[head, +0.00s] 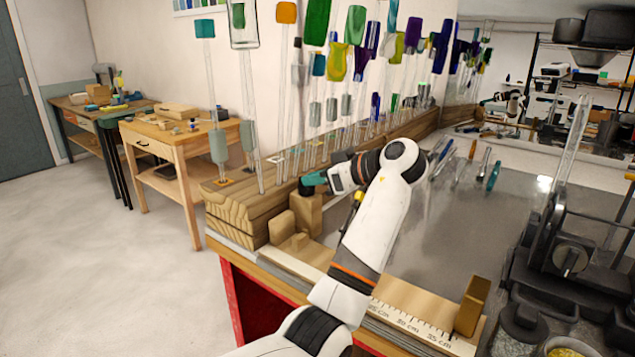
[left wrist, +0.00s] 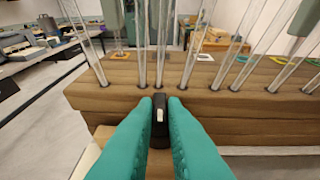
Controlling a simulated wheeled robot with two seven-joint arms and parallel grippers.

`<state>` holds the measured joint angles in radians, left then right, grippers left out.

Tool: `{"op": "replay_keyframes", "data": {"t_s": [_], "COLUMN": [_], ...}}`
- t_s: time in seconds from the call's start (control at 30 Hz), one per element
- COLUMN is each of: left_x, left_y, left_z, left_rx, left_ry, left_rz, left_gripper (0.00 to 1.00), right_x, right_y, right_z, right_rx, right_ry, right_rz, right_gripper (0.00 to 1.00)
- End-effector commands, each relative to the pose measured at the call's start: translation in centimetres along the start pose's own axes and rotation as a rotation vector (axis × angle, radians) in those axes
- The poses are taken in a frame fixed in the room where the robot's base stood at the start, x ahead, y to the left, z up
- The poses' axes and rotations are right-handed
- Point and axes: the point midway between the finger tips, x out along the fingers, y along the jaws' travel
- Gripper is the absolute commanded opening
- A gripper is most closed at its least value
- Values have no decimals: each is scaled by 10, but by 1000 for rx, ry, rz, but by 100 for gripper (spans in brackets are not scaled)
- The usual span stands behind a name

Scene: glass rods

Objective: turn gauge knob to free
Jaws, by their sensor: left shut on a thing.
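My left gripper (head: 309,184) has teal fingers and reaches left to a small wooden block (head: 306,214) at the near end of the rod rack. In the left wrist view its two fingers (left wrist: 160,112) are shut on a black knob (left wrist: 159,116) with a white mark on its face. The knob sits in front of the rack's wooden face, and its lower part is hidden between the fingers. In the head view the knob (head: 305,188) is mostly hidden by the fingers. My right gripper is not in view.
A stepped wooden rack (head: 236,219) holds many upright glass rods with coloured tags, close by the gripper. A wooden ruler strip (head: 405,322) with an end block (head: 471,306) runs along the bench's front. A black device (head: 571,258) stands at right.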

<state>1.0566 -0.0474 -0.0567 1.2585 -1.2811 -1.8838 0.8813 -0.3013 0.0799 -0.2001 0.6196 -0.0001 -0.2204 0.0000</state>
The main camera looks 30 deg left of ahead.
Motion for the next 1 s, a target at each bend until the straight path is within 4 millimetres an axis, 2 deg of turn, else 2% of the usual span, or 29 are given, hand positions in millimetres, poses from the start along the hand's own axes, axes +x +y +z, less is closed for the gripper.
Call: {"op": "replay_keyframes", "data": {"t_s": [0.17,0.47,0.5,0.6,0.87,1.0], "left_x": [0,0,0,0,0,-8], "left_y": [2,2,2,2,2,2], "left_z": [-1,0,0,0,0,0], "left_rx": [25,30,30,29,28,28], "left_ry": [-2,-3,-3,-3,-2,-1], "left_rz": [-62,-66,-66,-66,-65,-66], "left_gripper": [0,0,16,32,33,33], "right_x": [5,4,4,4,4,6], "right_y": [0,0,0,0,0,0], "right_z": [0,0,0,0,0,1], "right_rx": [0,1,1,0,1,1], "right_ry": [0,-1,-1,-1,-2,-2], "right_rz": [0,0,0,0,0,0], "right_gripper": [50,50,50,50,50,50]}}
